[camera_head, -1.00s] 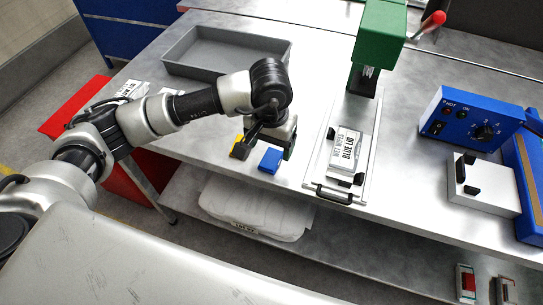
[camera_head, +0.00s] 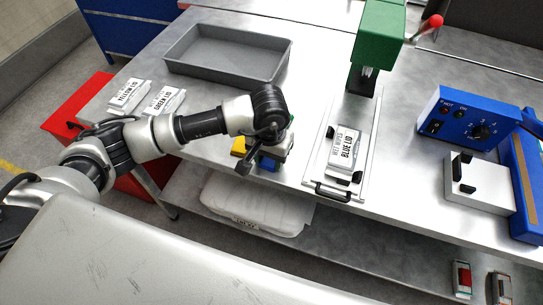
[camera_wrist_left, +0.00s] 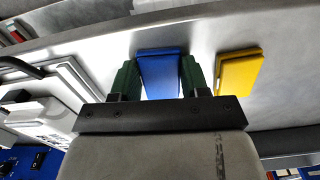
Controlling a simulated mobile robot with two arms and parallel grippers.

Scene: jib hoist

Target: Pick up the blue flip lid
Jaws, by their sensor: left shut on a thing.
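The blue flip lid (camera_head: 267,164) is near the front edge of the steel table, partly hidden under my left gripper (camera_head: 270,157). In the left wrist view the blue flip lid (camera_wrist_left: 160,72) sits between the two green fingers of my left gripper (camera_wrist_left: 159,80), which is shut on it. I cannot tell whether the lid is off the table. A yellow lid (camera_head: 240,146) lies just left of it, and it also shows in the wrist view (camera_wrist_left: 239,72). My right gripper is not in view.
A wipes pack marked "BLUE LID" (camera_head: 345,149) sits on a plate under a green press (camera_head: 378,35), right of the gripper. A grey tray (camera_head: 228,70) and packs marked yellow (camera_head: 130,95) and green (camera_head: 163,101) stand behind. A blue control box (camera_head: 466,120) is at right.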

